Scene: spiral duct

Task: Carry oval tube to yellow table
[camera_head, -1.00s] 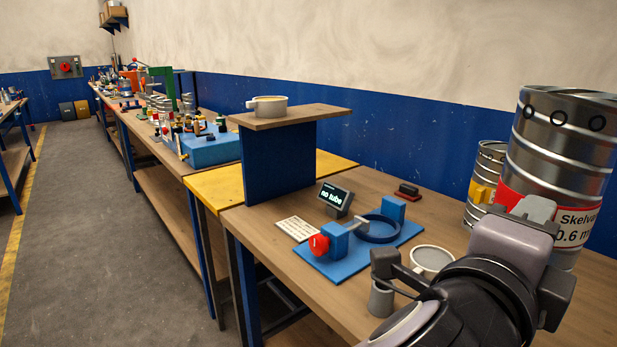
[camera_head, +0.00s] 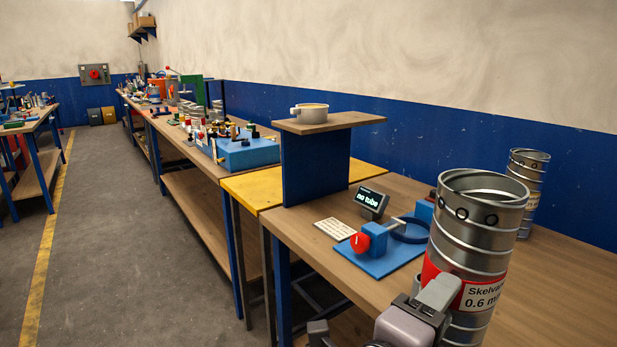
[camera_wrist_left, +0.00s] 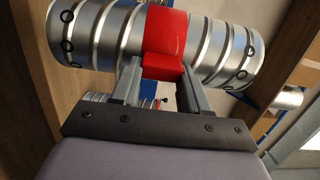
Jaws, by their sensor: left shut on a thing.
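The oval tube (camera_head: 470,245) is a ribbed metal tube with a red band and a white label, standing nearly upright at the right of the head view. My left gripper (camera_head: 440,292) is in front of it at the band. In the left wrist view, the gripper's fingers (camera_wrist_left: 158,80) are shut on a red block on the tube's red band (camera_wrist_left: 166,28). The tube's lower end is hidden in the head view. The yellow table (camera_head: 247,188) is left of the tube, beyond the near wooden bench. My right gripper is not in view.
A blue stand (camera_head: 315,168) with a wooden top and a pale ring-shaped pot (camera_head: 310,113) rises at the yellow table. A blue fixture (camera_head: 375,255) and a "no tube" display (camera_head: 370,202) are on the near bench. Another metal tube (camera_head: 527,180) stands behind. Floor at left is clear.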

